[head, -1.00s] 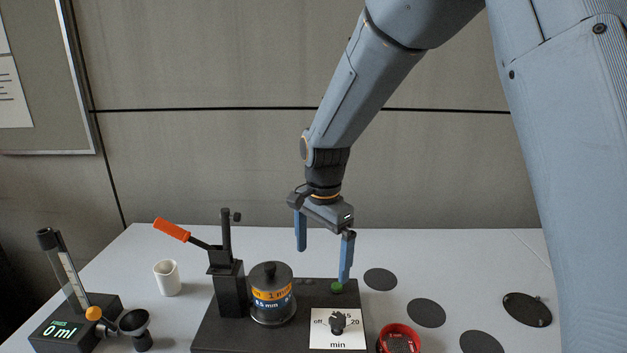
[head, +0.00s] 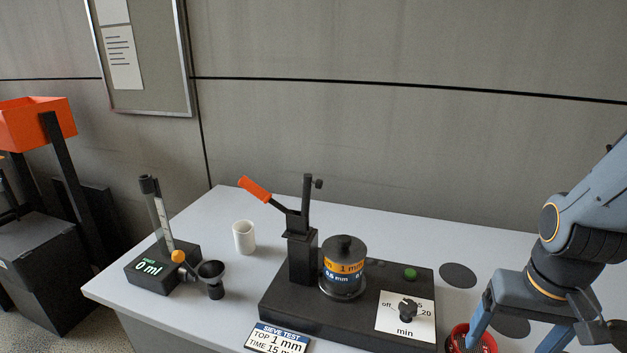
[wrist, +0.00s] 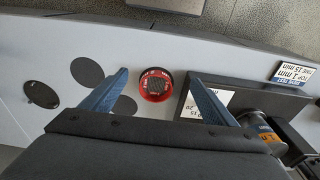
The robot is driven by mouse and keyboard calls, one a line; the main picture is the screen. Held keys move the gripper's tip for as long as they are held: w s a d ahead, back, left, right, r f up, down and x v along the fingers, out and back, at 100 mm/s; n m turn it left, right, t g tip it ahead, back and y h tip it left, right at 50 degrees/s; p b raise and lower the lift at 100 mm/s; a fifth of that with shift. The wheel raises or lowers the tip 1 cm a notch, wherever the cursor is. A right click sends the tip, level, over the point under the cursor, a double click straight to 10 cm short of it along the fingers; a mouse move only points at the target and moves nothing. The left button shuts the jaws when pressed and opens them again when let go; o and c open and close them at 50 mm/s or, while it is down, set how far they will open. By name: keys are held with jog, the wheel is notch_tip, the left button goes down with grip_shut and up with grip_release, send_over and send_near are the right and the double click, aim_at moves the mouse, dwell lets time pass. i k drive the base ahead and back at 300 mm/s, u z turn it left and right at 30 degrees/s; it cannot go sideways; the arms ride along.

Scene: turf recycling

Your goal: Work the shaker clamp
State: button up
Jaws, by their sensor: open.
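The shaker (head: 280,311) is a black base on the table with a black clamp post (head: 303,258) at its left end. The clamp's orange-handled lever (head: 256,189) points up and left. A sieve stack (head: 343,269) with a black lid and orange and blue bands stands beside the post. My gripper (head: 512,345) is at the lower right, right of the shaker, open and well away from the lever. In the wrist view, a red round dish (wrist: 156,72) shows between the two open blue fingers. The dish is partly hidden in the head view.
The timer dial (head: 407,309) and green button (head: 410,274) are at the shaker's right end. A sieve test card (head: 277,338) lies in front. Dark discs (head: 458,275) mark the table's right.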

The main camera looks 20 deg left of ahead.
aim_at(253, 189)
jog(key=k, duration=1.05)
jog(key=u, duration=1.1)
jog(key=i, duration=0.7)
jog(key=z, duration=0.1)
